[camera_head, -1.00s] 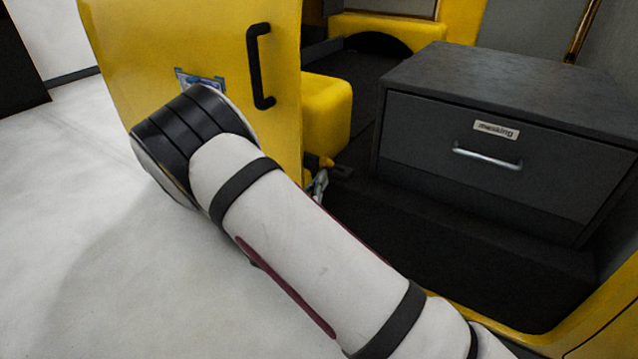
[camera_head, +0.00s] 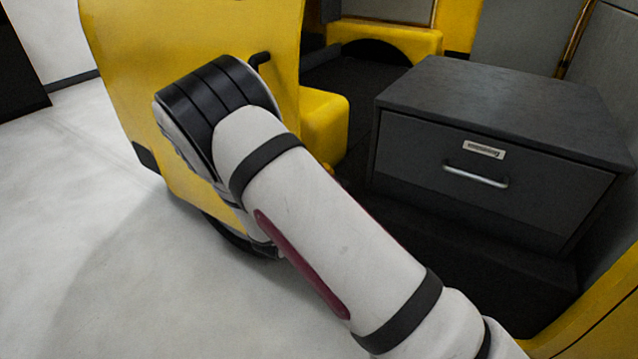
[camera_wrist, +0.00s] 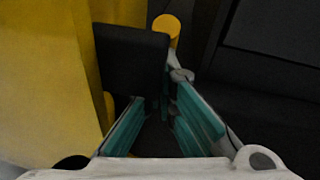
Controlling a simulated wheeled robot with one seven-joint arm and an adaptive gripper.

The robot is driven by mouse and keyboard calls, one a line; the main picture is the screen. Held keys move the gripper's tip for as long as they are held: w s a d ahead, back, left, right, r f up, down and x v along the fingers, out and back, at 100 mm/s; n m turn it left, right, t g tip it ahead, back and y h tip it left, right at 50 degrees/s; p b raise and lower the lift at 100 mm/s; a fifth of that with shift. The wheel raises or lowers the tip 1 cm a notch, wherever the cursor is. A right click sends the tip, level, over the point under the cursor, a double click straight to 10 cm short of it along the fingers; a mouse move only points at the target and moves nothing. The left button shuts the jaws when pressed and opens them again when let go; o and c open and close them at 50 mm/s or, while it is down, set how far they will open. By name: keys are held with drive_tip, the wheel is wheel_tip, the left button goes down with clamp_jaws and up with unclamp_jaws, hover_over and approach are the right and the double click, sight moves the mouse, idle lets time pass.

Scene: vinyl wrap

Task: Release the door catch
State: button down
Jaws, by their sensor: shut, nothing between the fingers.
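The yellow door (camera_head: 190,40) stands open at the left in the head view, its black handle (camera_head: 258,60) mostly hidden by my arm. In the wrist view the yellow door (camera_wrist: 40,80) fills the left side. A dark block (camera_wrist: 130,58) juts from beside it, and a round yellow knob (camera_wrist: 167,27) shows past its right end. These look like the door catch, but I cannot be sure. My gripper (camera_wrist: 165,98), with teal finger pads, is shut and empty, its tips close to the block's right end. I cannot tell whether they touch. The head view hides my gripper behind my arm.
A dark grey drawer cabinet (camera_head: 500,105) with a metal pull (camera_head: 476,178) stands to the right of my arm. A yellow wheel-arch-like form (camera_head: 390,40) lies behind. The pale floor (camera_head: 80,250) at left is clear.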

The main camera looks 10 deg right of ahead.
drive_tip(key=w+d+r+g+y+p, duration=0.1)
drive_tip(key=p, duration=0.1)
drive_tip(key=w+d+r+g+y+p, duration=0.1)
drive_tip(key=r+p, duration=0.1)
drive_tip(key=w+d+r+g+y+p, duration=0.1)
drive_tip(key=r+p, duration=0.1)
drive_tip(key=p, duration=0.1)
drive_tip(key=shift+w+d+r+m+g, duration=0.2)
drive_tip(key=shift+d+m+g, duration=0.1)
drive_tip(key=shift+g, duration=0.1)
drive_tip(key=shift+w+d+r+g+y+p, duration=0.15)
drive_tip(key=shift+w+d+g+y+p, duration=0.35)
drive_tip(key=shift+w+d+y+p, duration=0.15)
drive_tip(key=shift+w+d+r, duration=0.25)
drive_tip(key=shift+w+d, duration=0.15)
drive_tip(key=shift+w, duration=0.1)
drive_tip(key=shift+d, duration=0.1)
